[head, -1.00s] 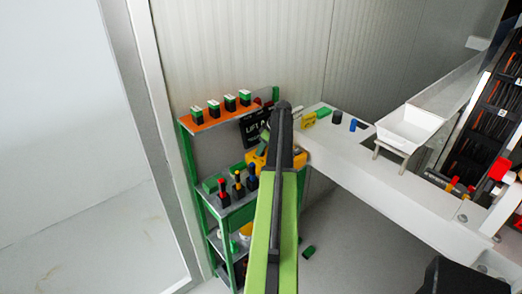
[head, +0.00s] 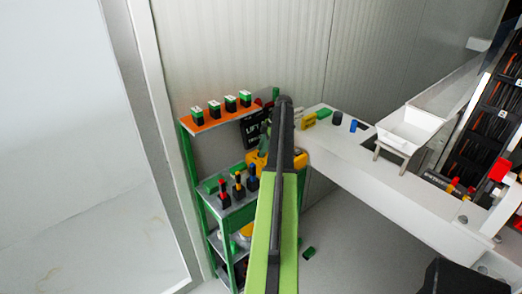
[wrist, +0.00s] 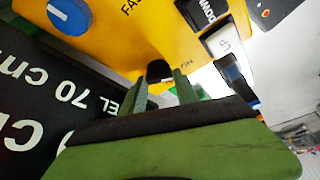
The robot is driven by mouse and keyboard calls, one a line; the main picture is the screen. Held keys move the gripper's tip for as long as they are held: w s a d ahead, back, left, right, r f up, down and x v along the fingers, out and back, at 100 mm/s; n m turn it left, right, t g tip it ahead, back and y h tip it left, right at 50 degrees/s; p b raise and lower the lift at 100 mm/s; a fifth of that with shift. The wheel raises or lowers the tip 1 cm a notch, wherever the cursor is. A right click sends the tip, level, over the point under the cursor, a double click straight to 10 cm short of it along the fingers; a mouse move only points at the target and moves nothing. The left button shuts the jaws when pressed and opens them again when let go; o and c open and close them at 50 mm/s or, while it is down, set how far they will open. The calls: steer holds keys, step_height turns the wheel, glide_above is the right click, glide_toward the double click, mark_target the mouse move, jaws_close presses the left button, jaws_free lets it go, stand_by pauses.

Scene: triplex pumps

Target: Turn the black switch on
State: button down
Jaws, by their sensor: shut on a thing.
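The black switch (wrist: 158,69) is a small dark knob on the yellow control box (wrist: 130,50), beside an "ON" label. My gripper (wrist: 162,80) has its two fingers on either side of the switch and is shut on it in the wrist view. The tips partly hide the switch. In the head view the yellow box (head: 262,160) shows behind my arm, which hides the switch there.
A black lettered sign (wrist: 45,110) lies close on the left. In the head view a green shelf (head: 236,210) with bottles and a white bench (head: 400,195) stand near.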

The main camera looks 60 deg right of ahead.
steer(key=shift+w+d, duration=0.1)
steer(key=shift+w, duration=0.15)
steer(key=c, duration=1)
jaws_free()
steer(key=shift+o, duration=0.4)
steer(key=shift+s, duration=0.1)
steer(key=p+v, duration=1.6)
steer(key=v, duration=0.1)
steer(key=shift+r, duration=0.2)
steer(key=shift+s, duration=0.1)
